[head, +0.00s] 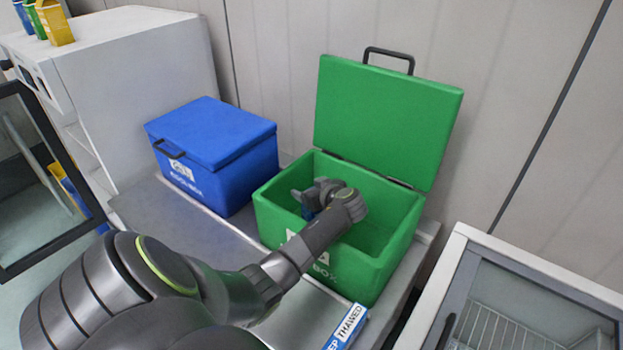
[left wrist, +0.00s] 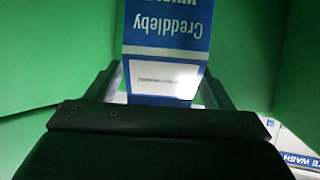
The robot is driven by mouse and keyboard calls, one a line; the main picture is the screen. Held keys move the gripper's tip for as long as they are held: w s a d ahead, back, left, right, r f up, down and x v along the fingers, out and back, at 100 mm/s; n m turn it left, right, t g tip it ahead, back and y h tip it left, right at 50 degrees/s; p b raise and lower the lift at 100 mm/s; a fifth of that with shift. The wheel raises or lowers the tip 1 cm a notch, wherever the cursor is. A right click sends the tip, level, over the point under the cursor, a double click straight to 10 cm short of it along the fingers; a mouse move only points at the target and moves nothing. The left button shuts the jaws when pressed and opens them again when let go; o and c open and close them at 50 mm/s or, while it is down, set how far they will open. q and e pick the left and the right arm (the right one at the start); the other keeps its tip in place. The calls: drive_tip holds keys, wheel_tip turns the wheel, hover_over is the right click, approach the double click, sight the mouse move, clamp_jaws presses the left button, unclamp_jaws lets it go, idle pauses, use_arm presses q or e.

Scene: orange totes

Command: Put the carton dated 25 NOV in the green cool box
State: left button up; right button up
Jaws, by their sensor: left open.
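The green cool box (head: 340,268) stands on the metal counter with its lid (head: 385,120) raised. My left arm reaches over its front wall, and my left gripper (head: 312,198) is down inside the box. In the left wrist view a blue and white carton (left wrist: 166,45) marked "Creddleby" appears upside down between the open fingers of my left gripper (left wrist: 164,90). The carton has a white panel with print too small to read, so I cannot tell its date. In the head view only a small blue bit of it shows beside the gripper. My right gripper is out of view.
A blue cool box (head: 215,150), lid shut, stands to the left. Several cartons (head: 45,20) stand on the white cabinet (head: 135,65). A glass door (head: 50,190) is open at left. A sign reading "THAWED" (head: 347,327) is at the counter's front. A glass-topped cabinet (head: 520,300) is at right.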

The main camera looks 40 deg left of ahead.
use_arm(q)
drive_tip(key=shift+r+p, duration=0.3)
drive_tip(key=shift+p, duration=0.15)
drive_tip(key=shift+r+p, duration=0.45)
drive_tip(key=shift+s+d+f+b, duration=0.1)
drive_tip(key=shift+d+f+b, duration=0.05)
drive_tip(key=shift+d+b, duration=0.45)
drive_tip(key=b+v, duration=0.3)
drive_tip(key=v, duration=0.8)
drive_tip(key=shift+a, duration=0.15)
